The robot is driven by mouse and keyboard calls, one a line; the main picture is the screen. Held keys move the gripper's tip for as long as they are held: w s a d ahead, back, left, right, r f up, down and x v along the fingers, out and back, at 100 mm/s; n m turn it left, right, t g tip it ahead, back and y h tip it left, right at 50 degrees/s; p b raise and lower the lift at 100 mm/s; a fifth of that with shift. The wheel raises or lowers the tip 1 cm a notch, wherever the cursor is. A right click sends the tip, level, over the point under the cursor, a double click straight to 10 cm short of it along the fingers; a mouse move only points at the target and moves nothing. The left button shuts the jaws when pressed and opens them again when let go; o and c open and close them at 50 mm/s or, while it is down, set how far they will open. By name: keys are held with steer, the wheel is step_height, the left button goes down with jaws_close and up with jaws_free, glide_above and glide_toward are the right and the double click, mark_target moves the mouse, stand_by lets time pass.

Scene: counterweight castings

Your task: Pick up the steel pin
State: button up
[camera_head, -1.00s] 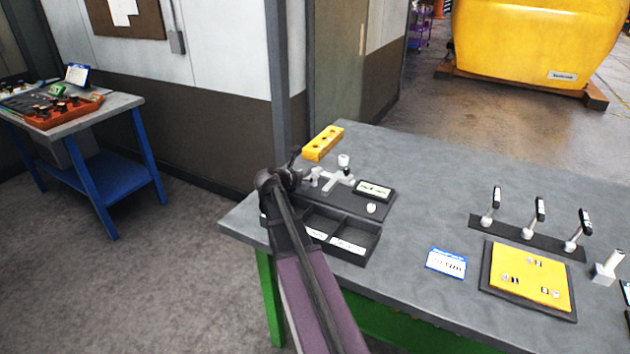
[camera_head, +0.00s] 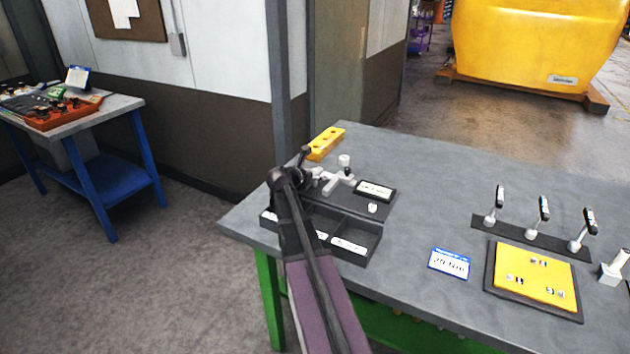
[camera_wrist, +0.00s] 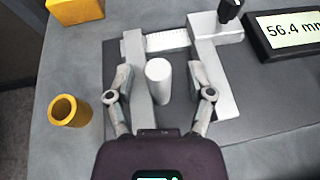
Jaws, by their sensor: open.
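The steel pin (camera_wrist: 158,82) looks like a plain light grey cylinder in the wrist view. It appears to stand upright on the dark plate of a grey measuring fixture. My gripper (camera_wrist: 160,92) is open, with one finger on each side of the pin and a visible gap on both sides. Whether the fingertips are down at the pin's height is hard to tell. In the head view my gripper (camera_head: 296,168) is over the left end of the fixture (camera_head: 335,181), and the arm hides the pin there.
A brass ring (camera_wrist: 68,110) stands left of my gripper. A yellow block (camera_wrist: 76,10) is at the far left, and a display (camera_wrist: 288,34) reading 56.4 mm is at right. A divided black tray (camera_head: 372,241) lies in front of the fixture. The bench middle (camera_head: 440,205) is clear.

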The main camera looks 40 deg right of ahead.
mark_target(315, 169)
stand_by(0.4)
jaws_close()
steer(key=shift+r, duration=0.25)
step_height(315, 169, up, 10)
steer(key=p, duration=1)
steer(key=shift+f, duration=0.2)
stand_by(0.5)
